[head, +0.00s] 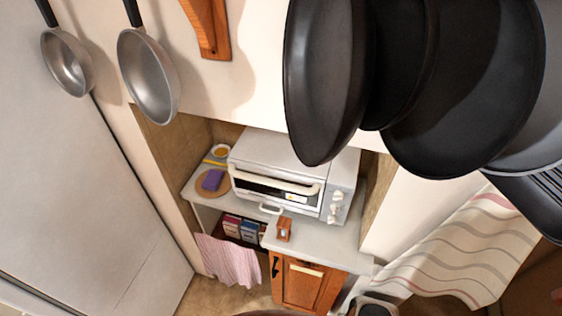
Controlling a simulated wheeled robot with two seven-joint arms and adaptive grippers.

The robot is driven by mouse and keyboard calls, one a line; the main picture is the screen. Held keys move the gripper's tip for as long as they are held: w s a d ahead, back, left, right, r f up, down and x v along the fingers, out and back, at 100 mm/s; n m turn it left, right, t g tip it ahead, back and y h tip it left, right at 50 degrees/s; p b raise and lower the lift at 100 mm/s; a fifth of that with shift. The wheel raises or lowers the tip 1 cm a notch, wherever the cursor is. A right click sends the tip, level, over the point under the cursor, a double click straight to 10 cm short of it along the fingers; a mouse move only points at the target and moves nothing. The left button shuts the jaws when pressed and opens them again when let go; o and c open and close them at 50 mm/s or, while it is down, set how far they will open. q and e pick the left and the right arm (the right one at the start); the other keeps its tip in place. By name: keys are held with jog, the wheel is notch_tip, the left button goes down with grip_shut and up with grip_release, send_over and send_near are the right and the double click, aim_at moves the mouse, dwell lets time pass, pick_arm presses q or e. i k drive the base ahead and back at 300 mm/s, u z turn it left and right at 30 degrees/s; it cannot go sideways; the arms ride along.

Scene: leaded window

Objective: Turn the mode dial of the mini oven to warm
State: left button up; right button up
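The white mini oven (268,152) stands on a light counter in a wooden niche, below the hanging pans. Its front door looks shut, with a pale handle bar (272,181) across the top. The right side of its front is a control panel with small pale knobs (336,207) stacked one above another. Which knob is the mode dial, its setting and any labels are too small to tell. Neither of my grippers shows in the head view.
Large dark pans (325,80) hang at the upper right, close to the view. A small wooden item (284,229) stands on the counter (325,245) before the oven. A wooden cabinet door (300,285) is below.

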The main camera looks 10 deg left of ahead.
aim_at(335, 208)
jog(key=u, duration=0.4)
jog(key=k, duration=1.2)
jog(key=u, duration=1.8)
jog(key=i, duration=1.3)
jog(key=z, duration=1.9)
